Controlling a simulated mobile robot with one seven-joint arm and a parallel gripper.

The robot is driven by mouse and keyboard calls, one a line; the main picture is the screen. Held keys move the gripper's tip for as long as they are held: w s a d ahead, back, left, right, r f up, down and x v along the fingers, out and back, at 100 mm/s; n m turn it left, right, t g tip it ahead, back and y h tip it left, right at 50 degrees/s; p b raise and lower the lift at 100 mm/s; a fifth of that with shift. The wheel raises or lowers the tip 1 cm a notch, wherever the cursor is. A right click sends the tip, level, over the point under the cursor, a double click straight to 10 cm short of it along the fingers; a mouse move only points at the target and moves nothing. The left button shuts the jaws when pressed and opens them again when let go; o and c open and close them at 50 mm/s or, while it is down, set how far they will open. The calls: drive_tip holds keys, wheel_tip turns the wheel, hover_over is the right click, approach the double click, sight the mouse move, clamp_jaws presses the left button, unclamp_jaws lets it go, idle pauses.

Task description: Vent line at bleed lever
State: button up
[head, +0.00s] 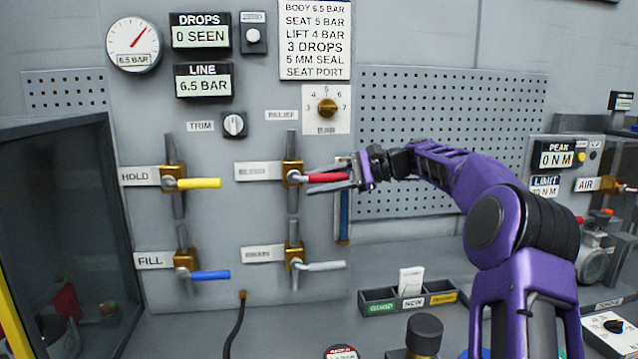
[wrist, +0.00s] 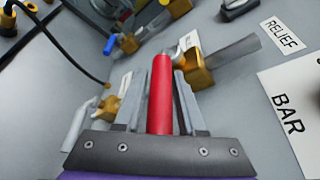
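The bleed lever has a red handle (head: 328,177) on a brass valve (head: 292,173) and points right, roughly level; its label (head: 258,171) is blurred. My gripper (head: 310,181) reaches in from the right with one finger above and one below the handle. In the wrist view the red handle (wrist: 161,95) lies between the two grey fingers (wrist: 161,74), with narrow gaps on both sides, so the gripper looks open around it. The line display (head: 203,81) reads 6.5 BAR, and the dial gauge (head: 134,44) also shows 6.5 BAR.
A yellow HOLD lever (head: 198,183), a blue FILL lever (head: 210,275) and a grey lever (head: 325,266) below the red one all point right. The relief knob (head: 327,108) sits above my gripper. A small bin tray (head: 380,305) stands below on the bench.

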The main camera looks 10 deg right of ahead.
clamp_jaws()
idle(1.4)
